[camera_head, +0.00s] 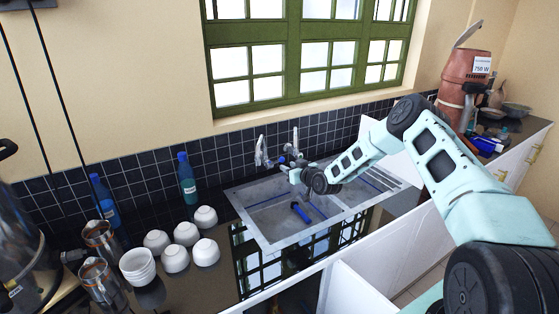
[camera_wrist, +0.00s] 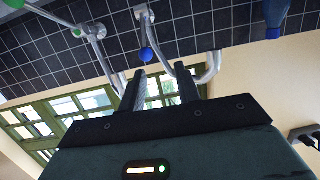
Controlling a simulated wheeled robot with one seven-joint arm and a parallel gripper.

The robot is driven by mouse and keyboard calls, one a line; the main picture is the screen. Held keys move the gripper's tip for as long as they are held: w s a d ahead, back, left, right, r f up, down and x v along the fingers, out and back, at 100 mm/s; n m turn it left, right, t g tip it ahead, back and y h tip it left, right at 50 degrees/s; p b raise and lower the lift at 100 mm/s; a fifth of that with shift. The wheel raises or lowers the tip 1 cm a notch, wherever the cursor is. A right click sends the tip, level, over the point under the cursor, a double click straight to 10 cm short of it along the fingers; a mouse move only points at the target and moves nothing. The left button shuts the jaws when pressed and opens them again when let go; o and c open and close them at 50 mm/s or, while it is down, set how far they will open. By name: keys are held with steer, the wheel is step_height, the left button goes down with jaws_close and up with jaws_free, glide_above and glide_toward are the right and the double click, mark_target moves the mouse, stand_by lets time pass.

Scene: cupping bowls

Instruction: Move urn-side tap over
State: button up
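Two metal taps stand behind the sink (camera_head: 265,213) in the head view, a left tap (camera_head: 261,152) and a right tap (camera_head: 295,142). My gripper (camera_head: 285,160) is in front of them, over the back of the sink. In the wrist view my gripper (camera_wrist: 160,76) is open, its two dark fingers apart. The pipe of one tap (camera_wrist: 182,68) runs between and behind the fingers, and a blue knob (camera_wrist: 147,54) shows just past their tips. The other tap (camera_wrist: 97,40) is at the left. I cannot tell whether the fingers touch a tap.
A large metal urn (camera_head: 18,250) stands at the far left, and a copper-coloured vessel (camera_head: 463,75) at the far right. White bowls (camera_head: 205,252), metal jugs (camera_head: 100,282) and a teal bottle (camera_head: 187,180) stand left of the sink. A blue-handled object (camera_head: 301,213) lies in the basin.

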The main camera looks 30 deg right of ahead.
steer(key=w+d+f+b, duration=0.1)
steer(key=w+f+b, duration=0.1)
steer(key=w+b, duration=0.4)
steer(key=shift+w+d+f+t+h, duration=0.3)
steer(key=shift+w+d, duration=0.1)
steer(key=shift+w, duration=0.55)
steer(key=shift+r+p, duration=0.4)
steer(key=shift+p, duration=0.05)
steer(key=c, duration=0.5)
